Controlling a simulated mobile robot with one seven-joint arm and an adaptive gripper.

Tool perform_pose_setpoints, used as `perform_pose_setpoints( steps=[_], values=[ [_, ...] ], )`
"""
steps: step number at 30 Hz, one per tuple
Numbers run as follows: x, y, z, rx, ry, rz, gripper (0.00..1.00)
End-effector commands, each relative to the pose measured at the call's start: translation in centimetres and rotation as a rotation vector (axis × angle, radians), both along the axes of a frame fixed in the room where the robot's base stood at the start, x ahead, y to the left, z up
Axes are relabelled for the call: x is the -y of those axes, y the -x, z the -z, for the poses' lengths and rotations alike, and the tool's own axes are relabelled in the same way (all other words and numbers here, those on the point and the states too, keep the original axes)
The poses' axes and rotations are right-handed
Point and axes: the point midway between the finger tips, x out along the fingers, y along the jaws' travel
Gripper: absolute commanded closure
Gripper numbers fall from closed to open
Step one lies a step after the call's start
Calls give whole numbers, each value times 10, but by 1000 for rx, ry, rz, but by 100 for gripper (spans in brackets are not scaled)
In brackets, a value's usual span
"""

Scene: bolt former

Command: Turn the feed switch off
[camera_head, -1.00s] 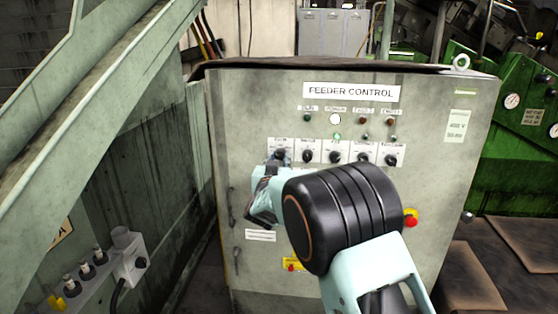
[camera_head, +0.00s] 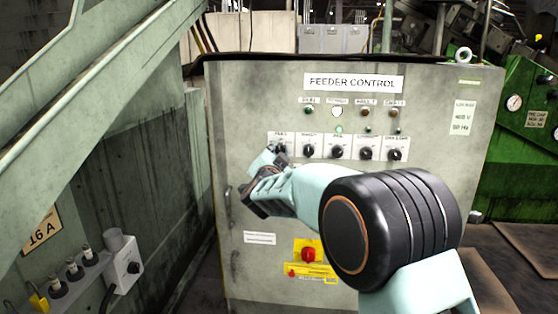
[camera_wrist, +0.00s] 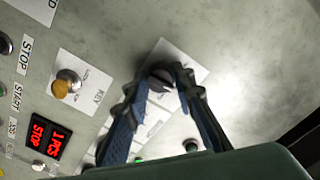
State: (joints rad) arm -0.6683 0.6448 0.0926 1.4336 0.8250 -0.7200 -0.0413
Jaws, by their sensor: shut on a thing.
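The grey feeder control cabinet (camera_head: 440,120) fills the middle of the head view. A row of black rotary switches on white plates runs under its small lamps. The leftmost one, the feed switch (camera_head: 281,149), is partly covered by my gripper (camera_head: 272,158); its label is too small to read surely. In the wrist view, the two blue-grey fingers of my gripper (camera_wrist: 160,79) are on either side of a dark knob (camera_wrist: 158,84) on a white plate and shut on it. The knob's exact pointing direction is unclear.
A red and yellow main switch (camera_head: 308,255) is below my arm. The wrist view also shows a key switch (camera_wrist: 66,84) and a red-lit display (camera_wrist: 47,137). A sloping grey beam (camera_head: 90,105) and a socket box (camera_head: 122,262) are at the left; green machinery (camera_head: 525,150) is at the right.

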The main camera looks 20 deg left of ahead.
Motion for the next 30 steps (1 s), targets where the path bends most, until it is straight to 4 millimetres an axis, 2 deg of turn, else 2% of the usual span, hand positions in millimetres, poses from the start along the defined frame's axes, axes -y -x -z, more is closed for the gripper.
perform_pose_setpoints(
  steps=[9,21,22,26,30],
  values=[
    [0,0,0,-18,-74,1,100],
    [0,0,0,-18,-77,0,100],
    [0,0,0,-18,-77,0,73],
    [0,0,0,-18,-77,0,59],
    [0,0,0,-18,-77,0,59]
  ],
)
